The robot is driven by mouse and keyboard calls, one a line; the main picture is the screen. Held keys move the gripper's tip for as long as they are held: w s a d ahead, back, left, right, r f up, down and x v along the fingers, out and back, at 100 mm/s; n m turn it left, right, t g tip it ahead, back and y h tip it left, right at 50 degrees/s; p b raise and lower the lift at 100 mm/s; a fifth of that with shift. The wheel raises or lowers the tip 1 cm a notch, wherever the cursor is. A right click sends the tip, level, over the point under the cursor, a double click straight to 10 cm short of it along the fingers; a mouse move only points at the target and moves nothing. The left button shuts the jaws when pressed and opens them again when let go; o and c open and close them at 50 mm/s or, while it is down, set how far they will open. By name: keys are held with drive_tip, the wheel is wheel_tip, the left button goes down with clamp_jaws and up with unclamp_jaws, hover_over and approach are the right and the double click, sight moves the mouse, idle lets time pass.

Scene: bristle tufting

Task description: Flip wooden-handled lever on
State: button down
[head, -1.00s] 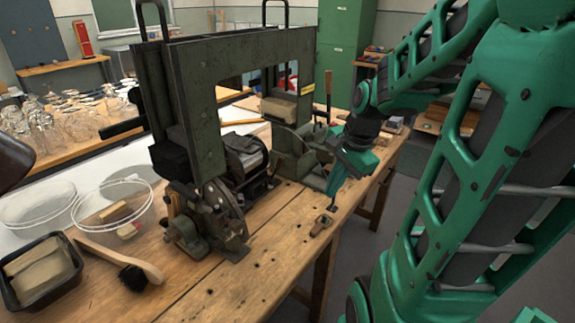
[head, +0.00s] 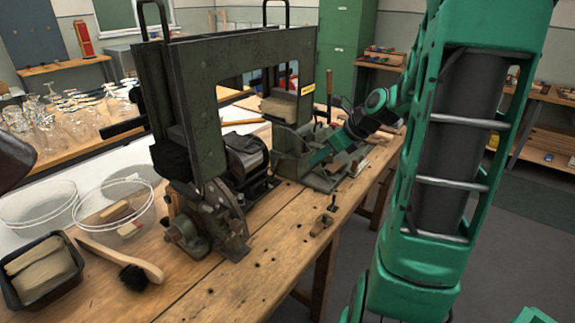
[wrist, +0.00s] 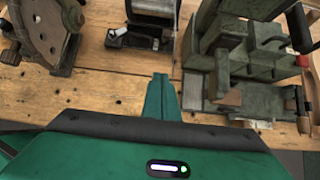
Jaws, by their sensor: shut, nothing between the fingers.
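A lever with an upright brown wooden handle (head: 329,90) stands at the far right end of the dark green machine (head: 205,110) in the head view. I cannot tell its on or off position. My gripper (head: 316,158) is shut and empty, low beside the machine's right part, nearer than the lever and below its handle; it looks apart from the handle. In the wrist view my gripper (wrist: 161,80) points at bare bench between machine parts. A brown handle-like piece (wrist: 304,112) shows at that view's right edge; I cannot tell whether it is the same lever.
The wooden bench (head: 275,250) carries a small metal and wood fitting (head: 322,224) near its front edge. A brush (head: 133,272), a black tray (head: 42,270) and clear bowls (head: 115,205) lie at left. The machine's tall frame stands left of my gripper.

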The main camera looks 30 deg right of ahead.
approach(277, 169)
drive_tip(key=f, duration=0.2)
drive_tip(key=w+f, duration=0.1)
drive_tip(key=shift+a, duration=0.25)
idle(0.4)
drive_tip(key=shift+a, duration=0.1)
